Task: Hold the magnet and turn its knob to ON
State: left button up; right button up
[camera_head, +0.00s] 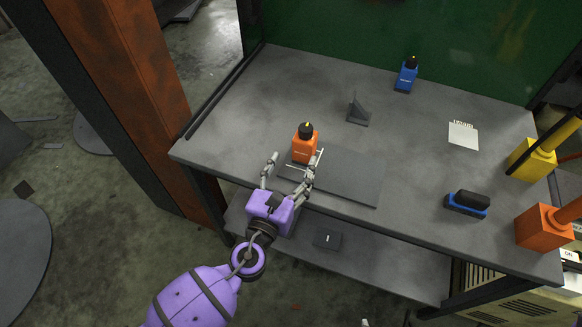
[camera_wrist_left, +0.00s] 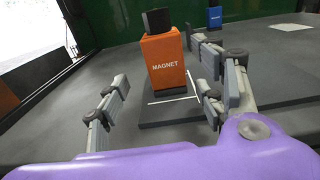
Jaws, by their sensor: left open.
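The orange magnet (camera_head: 304,147) stands upright on a dark flat plate on the workbench. Its black knob (camera_head: 306,129) is on top, with a yellow mark. My right gripper is not in view.
The dark plate (camera_head: 350,188) extends right of the magnet. A blue block with a black knob (camera_head: 406,77) stands at the back. A grey angled bracket (camera_head: 357,112), a white card (camera_head: 463,135) and a blue-black object (camera_head: 466,204) lie on the bench. Yellow (camera_head: 532,160) and orange (camera_head: 543,228) blocks stand right.

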aim_at(301, 153)
pick_arm(q)
jog(key=shift+w+d+r, duration=0.2)
jog(key=shift+d, duration=0.25)
jog(key=x, duration=0.6)
jog(key=shift+w+d, duration=0.2)
jog(key=shift+w, duration=0.2)
jog(key=shift+f, duration=0.1)
grip_shut()
dwell(0.5)
